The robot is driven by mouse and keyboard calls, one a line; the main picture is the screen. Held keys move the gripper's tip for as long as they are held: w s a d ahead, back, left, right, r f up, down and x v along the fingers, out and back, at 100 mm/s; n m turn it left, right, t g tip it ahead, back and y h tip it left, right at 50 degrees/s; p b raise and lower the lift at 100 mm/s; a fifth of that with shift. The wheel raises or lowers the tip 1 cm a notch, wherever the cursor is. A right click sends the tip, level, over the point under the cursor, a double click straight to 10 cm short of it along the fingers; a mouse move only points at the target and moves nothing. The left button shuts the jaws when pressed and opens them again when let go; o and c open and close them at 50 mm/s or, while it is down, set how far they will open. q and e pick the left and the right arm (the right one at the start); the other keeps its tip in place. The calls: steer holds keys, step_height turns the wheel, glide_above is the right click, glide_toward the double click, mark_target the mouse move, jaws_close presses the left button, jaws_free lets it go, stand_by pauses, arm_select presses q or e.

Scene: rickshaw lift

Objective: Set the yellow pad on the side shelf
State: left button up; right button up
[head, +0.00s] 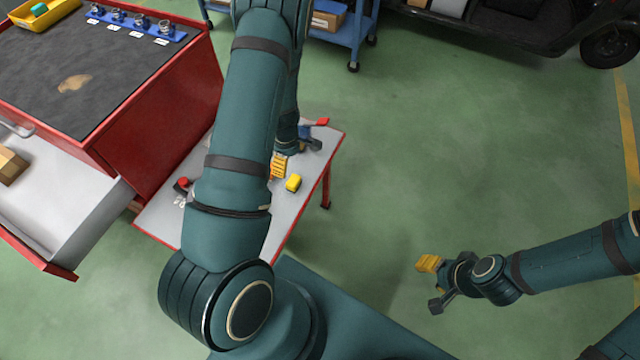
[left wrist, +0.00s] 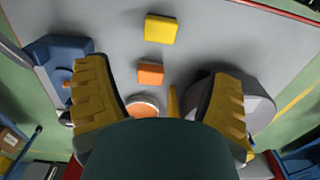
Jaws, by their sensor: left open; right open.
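The yellow pad (head: 293,183) lies on the grey top of the side shelf (head: 312,168), beside my left gripper. It also shows in the left wrist view (left wrist: 161,29), flat on the grey surface beyond my fingertips and apart from them. My left gripper (head: 279,166) is low over the shelf, open and empty; my arm hides part of it in the head view. My right gripper (head: 433,285) is open and empty over bare floor at the lower right.
An orange block (left wrist: 151,74) and a round orange-and-white piece (left wrist: 143,103) lie between my left fingers. A blue item (left wrist: 55,65) and a grey round item (left wrist: 250,98) flank them. A red cabinet (head: 170,120) with an open drawer (head: 75,205) stands left.

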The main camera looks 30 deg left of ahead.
arm_select(q)
steer(key=s+d+r+m+h, duration=0.1)
steer(key=s+d+m, duration=0.2)
steer(key=d+m, duration=0.3)
steer(key=s+d+r+m+t+h, duration=0.1)
steer(key=s+d+m, duration=0.2)
steer(key=d, duration=0.9)
steer(key=s+d+m+h, duration=0.2)
steer(key=s+d+m, duration=0.2)
steer(key=d+m, duration=0.4)
steer(key=shift+d+r+m, duration=0.3)
steer(key=shift+d+r, duration=0.1)
steer(key=shift+d, duration=0.45)
steer(key=shift+w, duration=0.1)
steer(key=c, duration=0.6)
